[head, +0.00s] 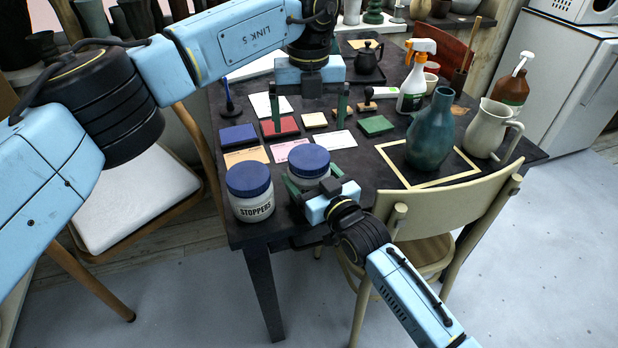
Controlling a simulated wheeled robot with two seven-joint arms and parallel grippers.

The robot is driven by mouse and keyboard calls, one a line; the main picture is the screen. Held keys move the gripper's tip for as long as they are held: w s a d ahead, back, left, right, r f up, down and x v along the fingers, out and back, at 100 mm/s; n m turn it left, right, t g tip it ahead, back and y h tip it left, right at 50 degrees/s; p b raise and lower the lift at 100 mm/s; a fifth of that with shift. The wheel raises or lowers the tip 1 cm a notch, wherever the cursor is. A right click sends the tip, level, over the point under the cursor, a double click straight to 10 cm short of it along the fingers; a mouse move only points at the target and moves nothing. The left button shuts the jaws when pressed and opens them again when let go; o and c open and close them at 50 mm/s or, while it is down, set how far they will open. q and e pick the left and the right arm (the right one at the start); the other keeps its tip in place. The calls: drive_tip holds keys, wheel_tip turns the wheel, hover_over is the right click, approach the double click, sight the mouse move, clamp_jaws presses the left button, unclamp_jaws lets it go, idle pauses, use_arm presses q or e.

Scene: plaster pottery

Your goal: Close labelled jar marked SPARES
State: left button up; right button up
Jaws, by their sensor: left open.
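Two pale jars with blue lids stand at the table's near left corner. The left one (250,202) reads STOPPERS. The other jar (312,183) has its label hidden from me, so I cannot read SPARES on it. Its blue lid (309,160) sits on top; I cannot tell how tightly. My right gripper (313,183) has its fingers on either side of this second jar's body and appears shut on it. My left gripper (309,124) is open and empty, pointing down, above and beyond the blue lid in the picture.
Colored blocks and cards lie behind the jars, including a red block (280,127) and a pink card (291,150). A teal vase (430,137) stands inside a tan frame at right, near a cream pitcher (488,130). A chair (440,210) stands at the near edge.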

sight(309, 156)
use_arm(q)
drive_tip(key=n, duration=1.6)
drive_tip(key=shift+f, duration=0.15)
drive_tip(key=shift+f, duration=3.9)
drive_tip(key=shift+c, duration=0.4)
